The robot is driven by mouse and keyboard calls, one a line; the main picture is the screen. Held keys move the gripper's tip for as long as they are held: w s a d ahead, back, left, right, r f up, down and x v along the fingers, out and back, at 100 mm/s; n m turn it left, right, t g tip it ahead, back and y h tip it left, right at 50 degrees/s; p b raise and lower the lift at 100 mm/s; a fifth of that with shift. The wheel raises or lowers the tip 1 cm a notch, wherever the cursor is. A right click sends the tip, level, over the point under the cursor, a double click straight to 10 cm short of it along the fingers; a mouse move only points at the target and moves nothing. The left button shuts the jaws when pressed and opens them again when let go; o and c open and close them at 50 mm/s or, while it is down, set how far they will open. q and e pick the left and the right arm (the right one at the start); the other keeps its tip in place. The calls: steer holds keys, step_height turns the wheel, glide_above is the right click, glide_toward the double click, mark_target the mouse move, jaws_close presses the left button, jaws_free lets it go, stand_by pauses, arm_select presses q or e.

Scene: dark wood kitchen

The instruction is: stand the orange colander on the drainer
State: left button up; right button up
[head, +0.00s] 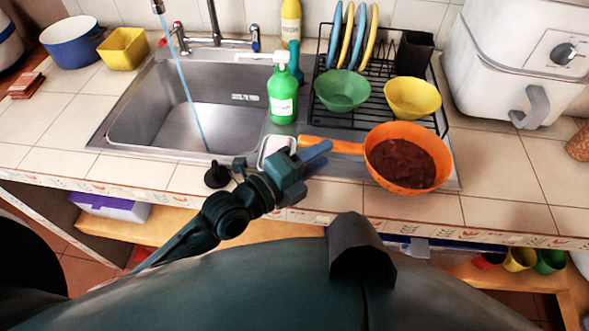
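The orange colander (408,155) is a round orange bowl with a long handle pointing left; its inside looks dark brown. It appears at the front right of the sink unit, overlapping the front of the drainer in the picture; I cannot tell whether it rests there or is held up. The drainer (350,121) is a black wire rack behind it. My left gripper (305,155) is at the colander's handle, its fingers overlapping the handle's left end. Whether they are closed on it is unclear. My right gripper is not in view.
On the drainer are a green bowl (342,90), a yellow bowl (412,97), several upright plates (345,38) and a dark holder (414,54). A green bottle (282,95) stands left of it. The sink (170,105) is left; a white appliance (510,70) is right.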

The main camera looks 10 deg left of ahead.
arm_select(q)
steer(key=v, duration=0.6)
steer(key=shift+s+a+r+b, duration=0.1)
steer(key=shift+s+a+b, duration=0.1)
steer(key=shift+s+b, duration=0.1)
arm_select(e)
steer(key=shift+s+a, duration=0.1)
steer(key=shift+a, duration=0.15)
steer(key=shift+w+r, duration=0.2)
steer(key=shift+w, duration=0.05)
